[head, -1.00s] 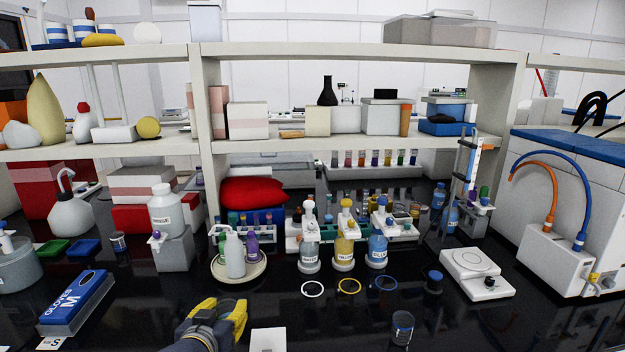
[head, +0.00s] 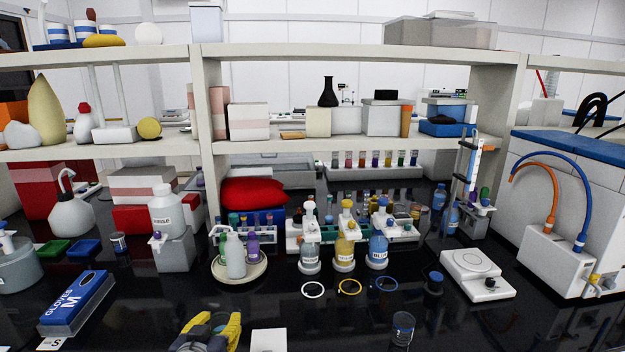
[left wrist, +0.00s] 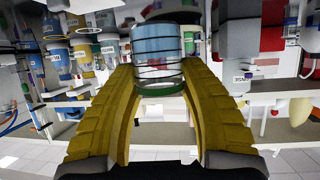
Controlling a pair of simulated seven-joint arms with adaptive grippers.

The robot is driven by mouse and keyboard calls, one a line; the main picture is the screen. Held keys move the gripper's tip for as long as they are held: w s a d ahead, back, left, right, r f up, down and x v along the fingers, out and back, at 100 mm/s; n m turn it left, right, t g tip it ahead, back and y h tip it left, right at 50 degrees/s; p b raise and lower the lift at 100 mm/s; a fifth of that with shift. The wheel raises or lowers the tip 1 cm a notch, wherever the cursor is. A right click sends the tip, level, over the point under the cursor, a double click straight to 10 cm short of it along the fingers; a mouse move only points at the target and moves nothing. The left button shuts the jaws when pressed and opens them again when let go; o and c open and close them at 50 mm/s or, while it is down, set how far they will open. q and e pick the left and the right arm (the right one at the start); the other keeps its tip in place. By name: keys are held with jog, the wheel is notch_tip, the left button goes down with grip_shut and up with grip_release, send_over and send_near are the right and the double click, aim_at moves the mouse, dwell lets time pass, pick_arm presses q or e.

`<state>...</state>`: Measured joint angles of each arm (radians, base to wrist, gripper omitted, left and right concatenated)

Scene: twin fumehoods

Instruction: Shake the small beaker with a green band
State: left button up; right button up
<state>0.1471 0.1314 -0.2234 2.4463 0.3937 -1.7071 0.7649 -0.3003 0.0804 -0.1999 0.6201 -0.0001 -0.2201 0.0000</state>
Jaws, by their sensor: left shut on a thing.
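My left gripper (head: 210,326) has yellow fingers and is at the bottom edge of the head view, left of centre. In the left wrist view, the fingers (left wrist: 160,105) are shut on a small clear beaker (left wrist: 158,62) with a green band (left wrist: 161,91). The beaker is between the two fingers, with dark lines around its glass. In the head view I cannot make out the beaker at the gripper. My right gripper is not in view.
Another small beaker (head: 402,328) stands at the front right. A white block (head: 268,340) is just right of my gripper. A round tray (head: 262,270) with bottles, labelled wash bottles (head: 344,254) and coloured rings (head: 349,287) lie behind. A glove box (head: 76,302) is at the left.

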pick_arm(q)
notch_tip(320, 180, up, 5)
notch_tip(320, 180, down, 5)
jog(key=shift+r, duration=0.15)
notch_tip(320, 180, up, 5)
notch_tip(320, 180, down, 5)
jog(key=shift+f, duration=0.1)
jog(key=shift+d, duration=0.1)
jog(key=shift+w, duration=0.1)
dwell(0.5)
